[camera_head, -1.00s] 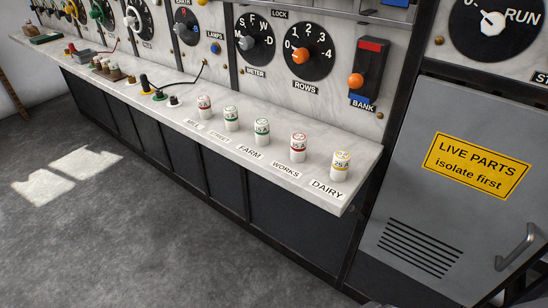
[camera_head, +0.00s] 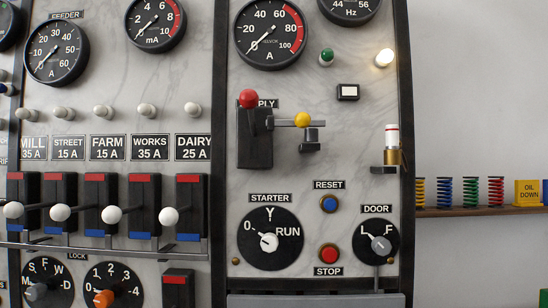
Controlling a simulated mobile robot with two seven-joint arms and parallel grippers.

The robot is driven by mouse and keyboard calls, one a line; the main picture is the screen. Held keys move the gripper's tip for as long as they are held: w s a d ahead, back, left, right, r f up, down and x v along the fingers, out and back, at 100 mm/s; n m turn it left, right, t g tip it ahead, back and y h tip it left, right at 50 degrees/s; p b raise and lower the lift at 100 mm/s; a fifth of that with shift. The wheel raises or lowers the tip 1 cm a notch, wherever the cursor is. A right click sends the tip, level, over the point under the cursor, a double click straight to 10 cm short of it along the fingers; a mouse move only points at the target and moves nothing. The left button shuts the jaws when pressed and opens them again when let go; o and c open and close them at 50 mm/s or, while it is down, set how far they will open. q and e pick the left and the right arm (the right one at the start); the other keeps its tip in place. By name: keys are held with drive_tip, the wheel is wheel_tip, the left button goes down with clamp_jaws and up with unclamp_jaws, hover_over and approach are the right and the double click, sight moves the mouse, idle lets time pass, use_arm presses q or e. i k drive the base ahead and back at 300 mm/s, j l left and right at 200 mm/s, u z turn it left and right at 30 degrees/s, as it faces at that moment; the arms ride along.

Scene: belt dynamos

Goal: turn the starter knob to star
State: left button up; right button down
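The starter knob (camera_head: 268,241) is a white knob on a round black dial (camera_head: 262,258) under the STARTER label (camera_head: 269,197), in the lower middle of the head view. The dial is marked 0 at the left, Y at the top and RUN at the right. The knob's narrow end seems to face left toward the 0, but it is too small to be sure. Neither of my grippers is in view, and nothing touches the knob.
The blue RESET button (camera_head: 329,204), red STOP button (camera_head: 328,253) and DOOR knob (camera_head: 380,244) sit right of the dial. Above are a red-balled lever (camera_head: 250,99) and a yellow-balled lever (camera_head: 303,120). White-balled switches (camera_head: 112,214) stick out at the left.

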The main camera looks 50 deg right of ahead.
sight(269, 242)
drive_tip(key=z, duration=1.6)
drive_tip(key=i+l, duration=0.15)
drive_tip(key=l, duration=0.25)
drive_tip(key=i+l, duration=0.15)
drive_tip(key=l, duration=0.25)
drive_tip(key=i+l+u, duration=0.1)
drive_tip(key=l, duration=0.3)
drive_tip(key=i+l, duration=0.15)
drive_tip(key=l, duration=0.25)
